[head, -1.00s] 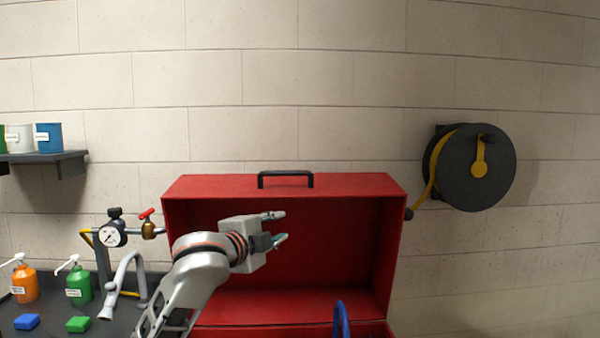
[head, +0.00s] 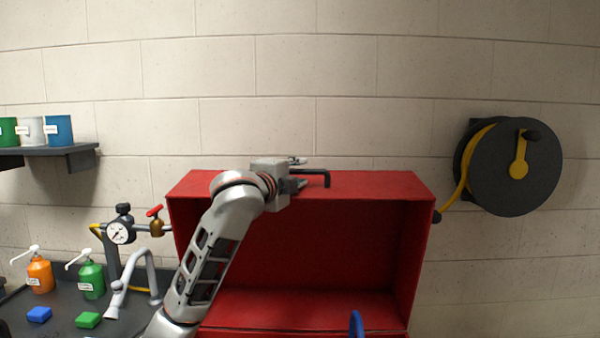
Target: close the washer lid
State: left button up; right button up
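The red washer lid (head: 380,188) stands raised, with its hollow dark red inside facing me. A black bar handle (head: 327,179) sits on its upper edge. My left gripper (head: 301,172) is at the lid's top edge, just left of the handle's right post, and covers the handle's left part. Its two fingers look spread apart and point right. I cannot tell whether they touch the lid or handle. Only a strip of the red washer body (head: 300,332) shows at the bottom edge. My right gripper is not in view.
A dark counter at left holds an orange pump bottle (head: 40,275), a green pump bottle (head: 91,280), a gauge (head: 120,232) and a grey spout (head: 125,285). A hose reel (head: 515,170) hangs on the right wall. A blue curved piece (head: 356,323) shows at the bottom.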

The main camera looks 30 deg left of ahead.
pick_arm(q)
jog(key=shift+w, duration=0.35)
grip_shut()
jog(key=shift+s+f, duration=0.1)
jog(key=shift+f, duration=0.05)
